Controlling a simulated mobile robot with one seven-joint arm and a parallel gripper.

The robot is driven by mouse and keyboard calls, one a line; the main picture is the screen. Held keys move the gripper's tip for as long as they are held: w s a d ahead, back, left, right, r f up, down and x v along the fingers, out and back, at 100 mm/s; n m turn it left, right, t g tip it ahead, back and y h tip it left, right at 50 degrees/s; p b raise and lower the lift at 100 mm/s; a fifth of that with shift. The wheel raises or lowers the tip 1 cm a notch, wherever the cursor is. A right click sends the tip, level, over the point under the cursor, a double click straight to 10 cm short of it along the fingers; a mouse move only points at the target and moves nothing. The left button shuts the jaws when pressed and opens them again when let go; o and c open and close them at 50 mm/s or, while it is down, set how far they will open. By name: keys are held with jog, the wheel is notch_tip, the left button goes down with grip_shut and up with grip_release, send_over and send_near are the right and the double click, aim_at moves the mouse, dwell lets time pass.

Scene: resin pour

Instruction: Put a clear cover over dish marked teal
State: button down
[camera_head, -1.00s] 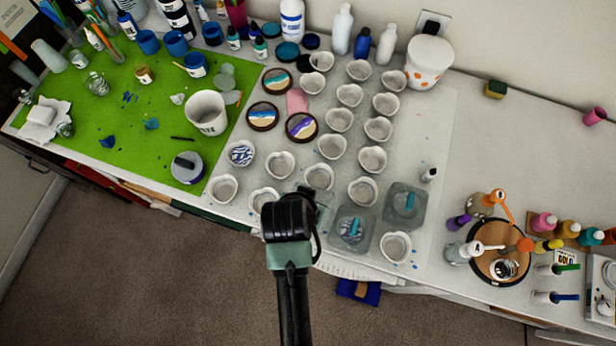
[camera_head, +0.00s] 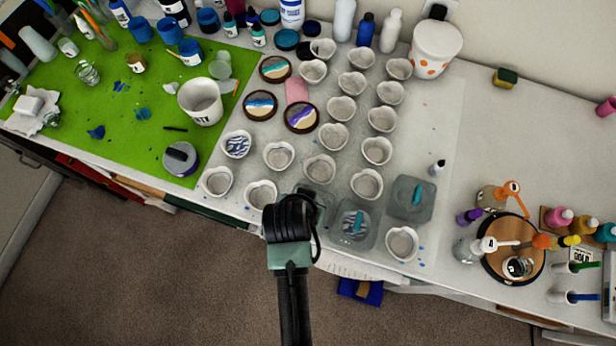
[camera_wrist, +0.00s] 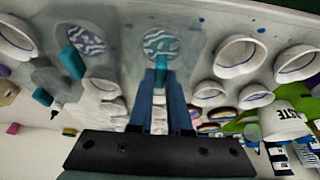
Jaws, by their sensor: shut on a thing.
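My gripper (camera_wrist: 162,78) is shut on the teal handle (camera_wrist: 161,68) of a clear cover (camera_wrist: 190,45). A round dish with blue-and-white marbled fill (camera_wrist: 165,43) shows through this cover in the wrist view. Whether the cover rests on the mat or hangs just above it I cannot tell. In the head view my black wrist (camera_head: 290,218) hides most of this spot. Another clear cover (camera_head: 340,238) with a teal handle stands over a marbled dish to the right. A third cover (camera_head: 428,208) stands behind it. I can make out no teal mark on any dish.
Several pale empty dishes (camera_head: 279,155) stand in rows close around. An uncovered marbled dish (camera_head: 236,145) stands at the left. Bottles line the back. The mat's right part (camera_head: 440,120) is mostly clear.

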jog(key=shift+f, duration=0.15)
dwell(0.7)
jog(key=c, duration=0.8)
grip_release()
jog(key=v, duration=1.3)
jog(key=shift+w+b, duration=0.1)
jog(key=shift+b, duration=0.3)
